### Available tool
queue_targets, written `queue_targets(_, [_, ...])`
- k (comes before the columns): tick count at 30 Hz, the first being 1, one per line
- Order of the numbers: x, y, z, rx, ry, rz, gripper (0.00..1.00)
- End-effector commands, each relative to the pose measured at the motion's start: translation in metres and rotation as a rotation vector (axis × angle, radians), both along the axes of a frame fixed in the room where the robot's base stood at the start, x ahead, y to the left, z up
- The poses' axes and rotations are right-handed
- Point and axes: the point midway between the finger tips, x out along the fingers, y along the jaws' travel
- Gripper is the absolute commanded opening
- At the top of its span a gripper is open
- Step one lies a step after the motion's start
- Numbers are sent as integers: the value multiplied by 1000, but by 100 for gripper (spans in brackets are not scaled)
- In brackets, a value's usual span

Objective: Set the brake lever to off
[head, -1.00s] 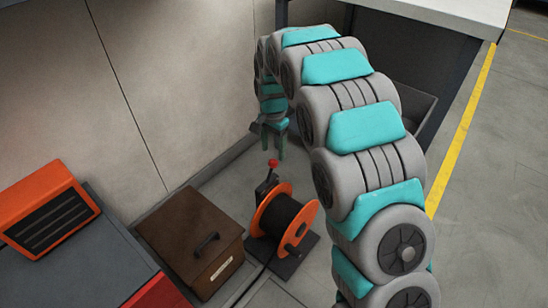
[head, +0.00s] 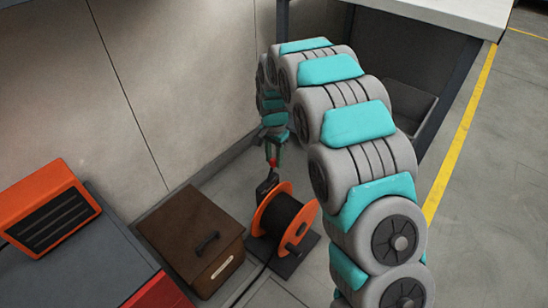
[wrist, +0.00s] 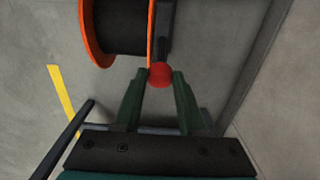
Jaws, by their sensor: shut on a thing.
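The brake lever shows as a dark arm with a red knob (head: 273,162) beside the orange-flanged cable reel (head: 284,222). In the wrist view the red knob (wrist: 160,75) sits between the two green fingertips, with the reel (wrist: 118,25) just beyond it. My gripper (head: 273,158) points down from above and is shut on the knob; it also shows in the wrist view (wrist: 160,77). In the head view the fingers partly cover the knob, and the lever's lower end is hard to make out.
A brown lidded box (head: 193,240) stands left of the reel. An orange unit (head: 47,208) sits on a grey cabinet at far left. The wall (head: 170,80) is close behind my gripper. A workbench (head: 450,15) with a grey bin (head: 408,103) stands at right.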

Motion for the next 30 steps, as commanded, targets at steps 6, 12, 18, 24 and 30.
queue_targets(6, [0,0,0,0,0,0,0])
queue_targets(12, [0,0,0,0,0,0,0])
queue_targets(18, [0,0,0,1,-1,0,0])
queue_targets(24, [0,0,0,1,-1,0,0])
queue_targets(30, [0,0,0,1,-1,0,0])
